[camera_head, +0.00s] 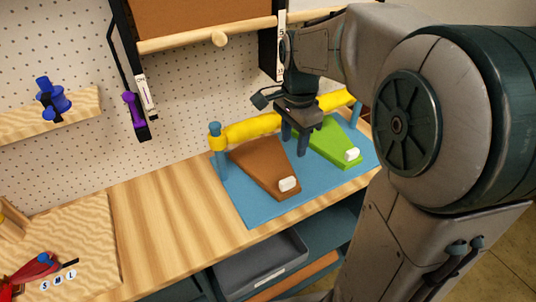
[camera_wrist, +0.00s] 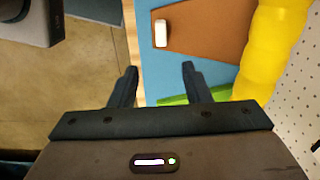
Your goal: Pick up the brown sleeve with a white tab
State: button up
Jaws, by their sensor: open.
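The brown sleeve (camera_head: 262,168) is a flat tapered piece lying on the blue mat (camera_head: 240,207), with a white tab (camera_head: 288,184) at its near end. In the wrist view the brown sleeve (camera_wrist: 210,28) lies beyond the fingertips, with its white tab (camera_wrist: 160,33) at its left end. My gripper (camera_head: 295,145) is open and empty, above the mat between the brown sleeve and a green sleeve (camera_head: 328,142). In the wrist view my gripper (camera_wrist: 159,70) has its fingers spread. The green sleeve (camera_wrist: 172,100) is mostly hidden behind the gripper there.
A yellow roll (camera_head: 250,130) on blue posts runs behind the sleeves, close to my gripper. A pegboard wall (camera_head: 185,130) stands at the back. A grey drawer (camera_head: 262,268) is below the table edge. The wooden tabletop (camera_head: 165,220) left of the mat is clear.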

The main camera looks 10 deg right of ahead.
send_over(288, 180)
jog(key=shift+m, duration=0.3)
jog(key=f, duration=0.8)
jog(key=shift+w+d, duration=0.2)
jog(key=shift+d, duration=0.1)
jog(key=f, duration=0.5)
jog(key=shift+s+a+f, duration=0.15)
jog(key=shift+a+f, duration=0.15)
grip_shut()
